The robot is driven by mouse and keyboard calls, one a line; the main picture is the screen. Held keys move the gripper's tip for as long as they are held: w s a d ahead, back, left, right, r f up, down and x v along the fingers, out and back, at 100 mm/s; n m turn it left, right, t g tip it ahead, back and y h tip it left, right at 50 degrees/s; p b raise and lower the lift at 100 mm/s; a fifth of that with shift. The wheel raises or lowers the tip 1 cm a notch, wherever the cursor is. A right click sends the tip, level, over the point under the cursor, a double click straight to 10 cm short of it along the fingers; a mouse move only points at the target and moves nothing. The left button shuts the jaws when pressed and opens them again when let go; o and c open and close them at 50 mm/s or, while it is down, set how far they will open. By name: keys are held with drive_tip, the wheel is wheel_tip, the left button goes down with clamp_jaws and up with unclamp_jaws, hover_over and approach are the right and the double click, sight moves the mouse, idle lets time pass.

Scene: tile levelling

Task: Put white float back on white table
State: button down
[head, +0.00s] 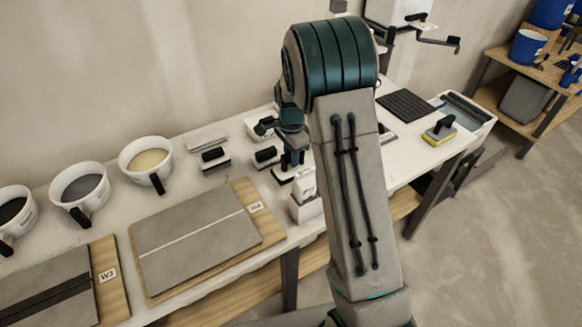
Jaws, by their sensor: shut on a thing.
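My gripper (291,160) points down over the white table (200,184), partly hidden by my arm. It is shut on what looks like the white float (284,177), a pale pad with a dark handle, at or just above the table top. I cannot tell whether the float touches the table. A similar pale float with a dark handle (266,157) sits just left of it, and another (215,159) lies further left.
Three buckets (148,160) stand along the left. Tile boards (195,235) lie at the front edge. A white box (306,207) is close in front of my gripper. A yellow-based float (440,130) and a dark ribbed mat (405,105) lie at the right.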

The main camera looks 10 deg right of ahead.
drive_tip(key=shift+f, duration=2.2)
drive_tip(key=shift+f, duration=0.2)
drive_tip(key=c, duration=1.3)
unclamp_jaws()
drive_tip(key=shift+o, duration=0.2)
drive_tip(key=shift+r, duration=0.15)
